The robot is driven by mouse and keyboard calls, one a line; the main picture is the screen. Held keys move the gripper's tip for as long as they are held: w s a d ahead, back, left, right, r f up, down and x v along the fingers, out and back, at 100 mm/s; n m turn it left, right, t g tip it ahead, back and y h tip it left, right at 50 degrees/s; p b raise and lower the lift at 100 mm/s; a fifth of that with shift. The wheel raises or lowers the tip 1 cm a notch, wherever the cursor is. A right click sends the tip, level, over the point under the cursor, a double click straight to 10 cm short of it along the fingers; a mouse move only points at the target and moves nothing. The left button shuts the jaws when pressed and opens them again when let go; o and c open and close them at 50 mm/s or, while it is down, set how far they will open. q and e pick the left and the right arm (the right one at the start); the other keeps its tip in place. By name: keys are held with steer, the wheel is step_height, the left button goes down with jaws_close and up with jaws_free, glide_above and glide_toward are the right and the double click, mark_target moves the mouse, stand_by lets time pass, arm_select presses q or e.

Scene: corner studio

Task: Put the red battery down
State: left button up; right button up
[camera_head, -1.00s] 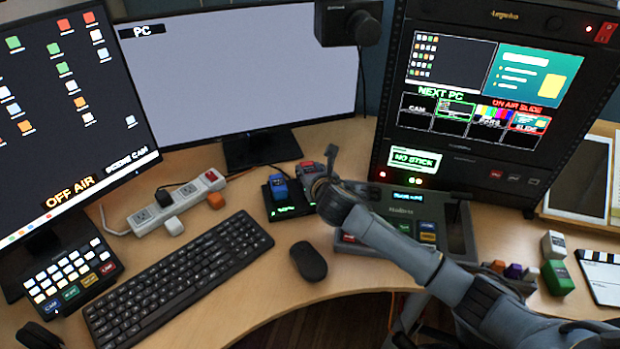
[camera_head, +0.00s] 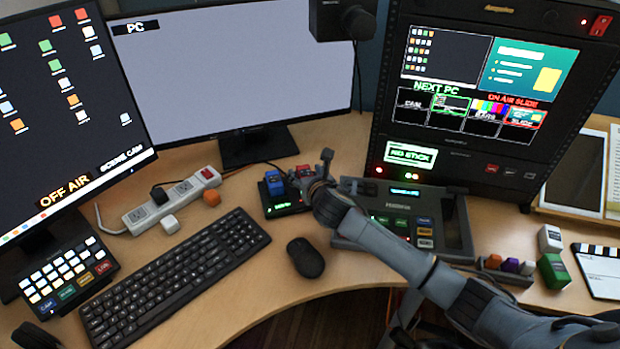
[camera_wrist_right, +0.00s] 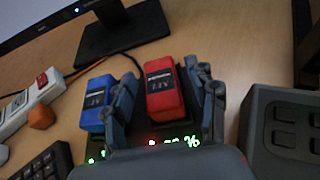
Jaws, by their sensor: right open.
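The red battery (camera_head: 304,171) stands upright at the right bay of the black charger (camera_head: 287,209), beside the blue battery (camera_head: 275,183). In the right wrist view the red battery (camera_wrist_right: 163,92) sits between the two fingers of my right gripper (camera_wrist_right: 164,70). The fingers are apart, with a visible gap at the battery's sides. The blue battery (camera_wrist_right: 95,103) is just left of the left finger. Green digits and a red light glow on the charger's front. In the head view my right gripper (camera_head: 316,174) partly covers the red battery. My left gripper is not in view.
A grey switcher panel (camera_head: 400,220) is close on the right of the charger. The mouse (camera_head: 306,258) and keyboard (camera_head: 175,280) are in front. The monitor stand (camera_head: 258,146) is behind.

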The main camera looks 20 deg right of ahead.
steer(key=p+v, duration=0.1)
steer(key=v, duration=1.1)
